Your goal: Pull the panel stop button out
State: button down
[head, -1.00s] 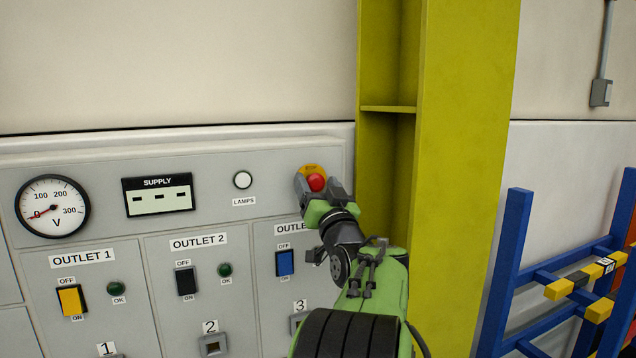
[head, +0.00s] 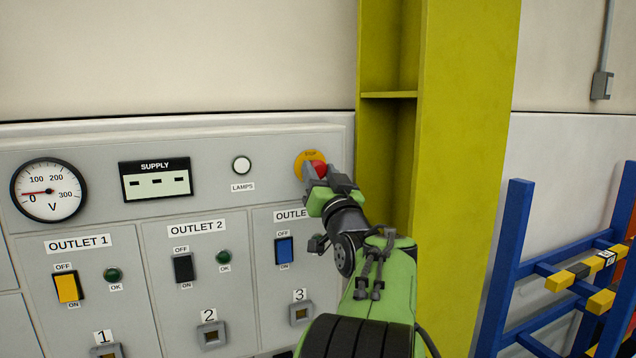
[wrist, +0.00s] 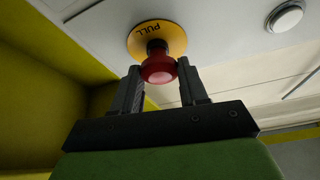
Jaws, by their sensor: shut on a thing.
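The red stop button (head: 319,168) sits on a round yellow plate (head: 302,162) at the panel's upper right. In the wrist view the button (wrist: 160,68) shows its red head and a dark stem in front of the yellow plate (wrist: 172,34) marked PULL. My gripper (head: 325,176) is at the button, with its fingers on either side of the red head, as the wrist view of the gripper (wrist: 161,75) shows. It is shut on the button. In the head view the fingers hide the button's lower part.
A yellow-green column (head: 455,150) stands close to the right of the panel (head: 90,150). The white lamps button (head: 242,165) is left of the stop button. The blue outlet 3 switch (head: 284,250) is below. A blue rack (head: 505,270) stands further right.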

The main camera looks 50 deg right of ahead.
jog(key=shift+f, duration=0.1)
jog(key=c, duration=1)
grip_release()
jog(key=o, duration=0.4)
jog(key=shift+s, duration=0.1)
jog(key=b+v, duration=0.6)
jog(key=v, duration=0.9)
jog(key=shift+s+a+f, duration=0.1)
jog(key=shift+s+a, duration=0.15)
jog(key=shift+a, duration=0.05)
